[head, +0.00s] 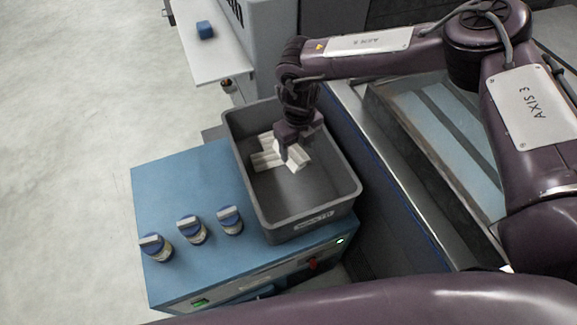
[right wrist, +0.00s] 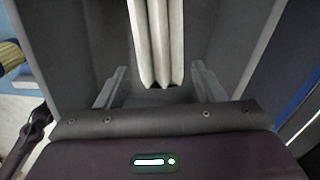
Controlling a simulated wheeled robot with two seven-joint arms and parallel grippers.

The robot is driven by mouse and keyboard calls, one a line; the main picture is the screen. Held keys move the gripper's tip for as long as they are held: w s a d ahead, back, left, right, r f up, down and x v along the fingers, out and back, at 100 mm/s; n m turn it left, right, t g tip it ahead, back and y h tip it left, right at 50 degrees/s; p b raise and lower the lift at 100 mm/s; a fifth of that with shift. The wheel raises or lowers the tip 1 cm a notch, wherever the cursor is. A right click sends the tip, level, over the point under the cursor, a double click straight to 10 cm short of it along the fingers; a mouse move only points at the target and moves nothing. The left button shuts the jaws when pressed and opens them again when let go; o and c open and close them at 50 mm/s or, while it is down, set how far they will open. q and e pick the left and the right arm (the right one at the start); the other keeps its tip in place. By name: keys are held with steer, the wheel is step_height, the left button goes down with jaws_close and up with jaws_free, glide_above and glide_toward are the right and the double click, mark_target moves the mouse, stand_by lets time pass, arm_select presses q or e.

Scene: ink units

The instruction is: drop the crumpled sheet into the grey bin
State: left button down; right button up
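The grey bin (head: 246,188) stands open on a blue cabinet. White pleated paper (head: 265,161) lies inside it, in patches; I cannot tell whether it is one crumpled sheet or more. My right gripper (head: 297,146) reaches down into the bin, above the brighter patch. In the right wrist view its two fingers (right wrist: 158,88) are wide apart, and the white pleated sheet (right wrist: 157,40) shows beyond and between them, with gaps on both sides. The gripper hides part of the paper in the head view. My left gripper is not in view.
Several blue-capped jars (head: 192,230) stand in a row on the blue cabinet (head: 180,185), left of the bin. A blue block (head: 205,30) lies on a white shelf (head: 215,65) at the back. A metal-edged machine bed (head: 440,140) is close on the right.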

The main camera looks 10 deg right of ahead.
steer(key=shift+o, duration=1.3)
step_height(320, 180, up, 8)
steer(key=shift+b, duration=0.35)
steer(key=shift+f, duration=0.15)
